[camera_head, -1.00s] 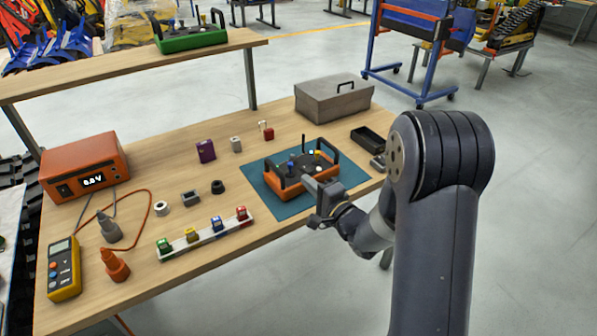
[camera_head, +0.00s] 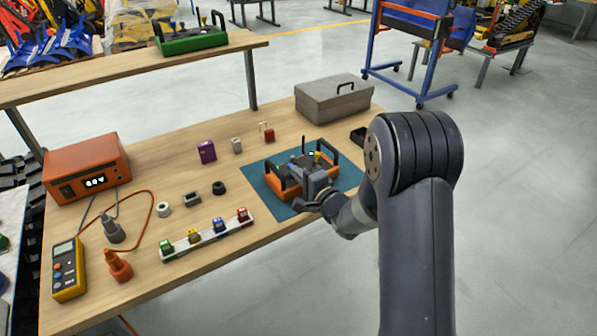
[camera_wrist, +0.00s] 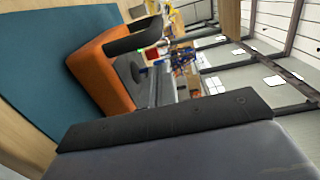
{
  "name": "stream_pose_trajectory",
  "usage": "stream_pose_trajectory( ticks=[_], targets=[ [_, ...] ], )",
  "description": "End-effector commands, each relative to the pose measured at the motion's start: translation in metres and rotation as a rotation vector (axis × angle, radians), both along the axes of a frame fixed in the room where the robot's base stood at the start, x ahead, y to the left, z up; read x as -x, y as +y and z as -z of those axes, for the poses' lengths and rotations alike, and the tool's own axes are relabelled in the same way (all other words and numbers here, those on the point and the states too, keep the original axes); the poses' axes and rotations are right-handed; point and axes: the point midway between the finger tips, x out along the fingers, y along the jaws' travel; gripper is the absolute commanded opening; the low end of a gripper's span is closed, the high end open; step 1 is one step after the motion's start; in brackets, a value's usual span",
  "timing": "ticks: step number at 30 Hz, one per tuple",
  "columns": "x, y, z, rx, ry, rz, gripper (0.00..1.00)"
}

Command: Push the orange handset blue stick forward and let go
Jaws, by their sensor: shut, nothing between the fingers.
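The orange handset (camera_head: 283,190) lies on a teal mat (camera_head: 262,187) on the wooden bench. It has black handles at its ends and several small sticks on top. My gripper (camera_head: 303,172) is shut and empty, low over the handset's near right part, and covers much of its top panel. The blue stick is mostly hidden behind my gripper in the head view, so I cannot tell whether they touch. In the wrist view the orange handset (camera_wrist: 100,72) is at upper left, with one black handle and a small blue top (camera_wrist: 144,70) just above my dark finger.
A grey lidded box (camera_head: 330,100) stands behind the mat, and a black tray (camera_head: 358,136) is to the right, partly behind my arm. A rack of coloured blocks (camera_head: 207,234) lies at the bench's front. A green handset (camera_head: 190,40) sits on the raised shelf.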

Motion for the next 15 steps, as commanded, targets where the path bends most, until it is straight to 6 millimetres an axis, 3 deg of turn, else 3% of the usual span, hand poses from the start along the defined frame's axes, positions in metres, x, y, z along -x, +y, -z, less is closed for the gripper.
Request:
stream_pose_trajectory(
  ticks=[1,15],
  targets=[
    [-0.0010,0.0009,-0.0088,0.014,0.017,-0.001,0.00],
    [-0.0084,0.0072,-0.0153,0.141,0.188,-0.002,0.00]
  ],
)
